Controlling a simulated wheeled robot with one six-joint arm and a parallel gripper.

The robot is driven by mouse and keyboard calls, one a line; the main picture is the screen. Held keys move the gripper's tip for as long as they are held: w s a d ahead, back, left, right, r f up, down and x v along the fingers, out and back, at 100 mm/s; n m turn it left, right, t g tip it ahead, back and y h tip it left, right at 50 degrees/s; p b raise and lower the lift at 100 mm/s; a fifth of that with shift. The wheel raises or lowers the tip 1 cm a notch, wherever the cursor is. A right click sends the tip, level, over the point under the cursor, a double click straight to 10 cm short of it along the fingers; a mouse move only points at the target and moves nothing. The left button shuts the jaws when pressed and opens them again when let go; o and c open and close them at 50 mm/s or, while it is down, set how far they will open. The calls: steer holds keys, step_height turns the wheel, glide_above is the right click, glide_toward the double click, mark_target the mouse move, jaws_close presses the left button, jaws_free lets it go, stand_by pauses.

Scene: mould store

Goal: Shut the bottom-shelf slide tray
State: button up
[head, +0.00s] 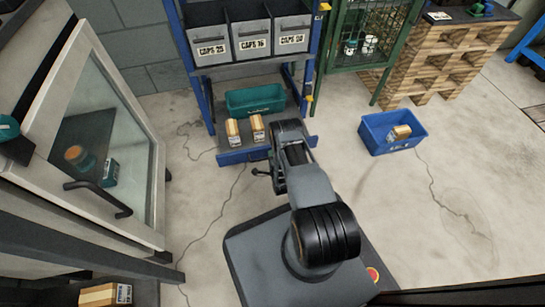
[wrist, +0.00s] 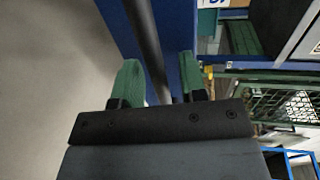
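The bottom-shelf slide tray (head: 232,157) stands out past the front posts of the blue rack, with its blue front panel toward me. Two tan cartons (head: 245,128) stand on it, and a teal bin (head: 255,98) sits behind them. My gripper (head: 262,173) is low at the tray's front, right of its middle. In the wrist view, the green fingers of my gripper (wrist: 163,82) are apart, on either side of a dark bar (wrist: 146,38) in front of a blue panel. Gaps show beside the bar. My arm hides part of the tray's right side.
Grey bins (head: 250,38) fill the shelf above. A blue crate (head: 393,133) with a carton in it stands on the floor at right. A glass-doored cabinet (head: 100,140) stands at left. Floor is clear between cabinet and tray, and between tray and crate.

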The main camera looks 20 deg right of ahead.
steer(key=shift+a, duration=0.15)
steer(key=shift+c, duration=0.4)
jaws_close()
